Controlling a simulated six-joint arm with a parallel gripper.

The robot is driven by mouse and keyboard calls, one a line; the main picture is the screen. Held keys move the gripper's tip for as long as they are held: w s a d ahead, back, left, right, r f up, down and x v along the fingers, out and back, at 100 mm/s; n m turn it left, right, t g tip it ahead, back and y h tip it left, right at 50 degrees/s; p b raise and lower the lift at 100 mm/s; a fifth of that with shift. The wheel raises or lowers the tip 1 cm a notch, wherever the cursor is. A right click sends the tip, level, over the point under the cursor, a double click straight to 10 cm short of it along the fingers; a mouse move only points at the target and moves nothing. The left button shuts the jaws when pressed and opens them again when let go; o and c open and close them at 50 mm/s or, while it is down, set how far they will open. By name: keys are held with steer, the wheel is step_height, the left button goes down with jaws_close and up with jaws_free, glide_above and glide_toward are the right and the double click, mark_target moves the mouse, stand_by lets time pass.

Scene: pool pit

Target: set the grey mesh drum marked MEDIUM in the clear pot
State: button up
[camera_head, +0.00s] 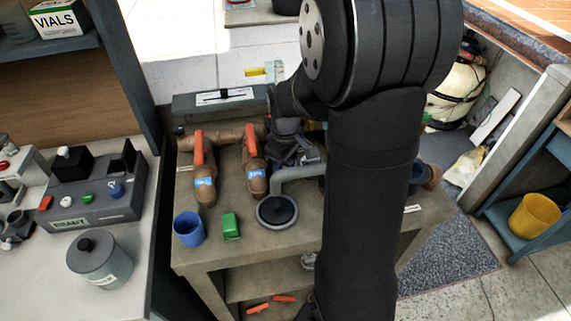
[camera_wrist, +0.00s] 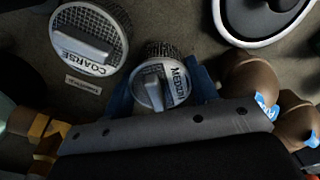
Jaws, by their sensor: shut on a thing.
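The grey mesh drum marked MEDIUM (camera_wrist: 178,82) shows in the wrist view, with a pale round top and a raised bar across it. My gripper (camera_wrist: 162,90) is shut on it, with a blue finger at each side. Whether the drum is clear of the surface below, I cannot tell. In the head view my arm hides the drum. I cannot make out the clear pot for certain. A white-rimmed round thing with a dark middle (camera_wrist: 264,18) is at the top right of the wrist view, cut off by the edge.
A larger mesh drum marked COARSE (camera_wrist: 82,48) stands left of MEDIUM. Brown pipes with blue labels (camera_wrist: 250,75) are close on the right. In the head view, a blue cup (camera_head: 188,229), a green block (camera_head: 230,226) and a black-topped disc (camera_head: 277,211) stand on the bench's near side.

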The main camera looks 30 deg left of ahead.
steer(key=o, duration=1)
steer(key=shift+f, duration=0.1)
steer(key=shift+c, duration=0.2)
step_height(320, 180, up, 12)
steer(key=shift+f, duration=0.25)
steer(key=shift+r, duration=0.3)
steer(key=shift+c, duration=1.4)
steer(key=shift+r, duration=0.1)
steer(key=c, duration=0.6)
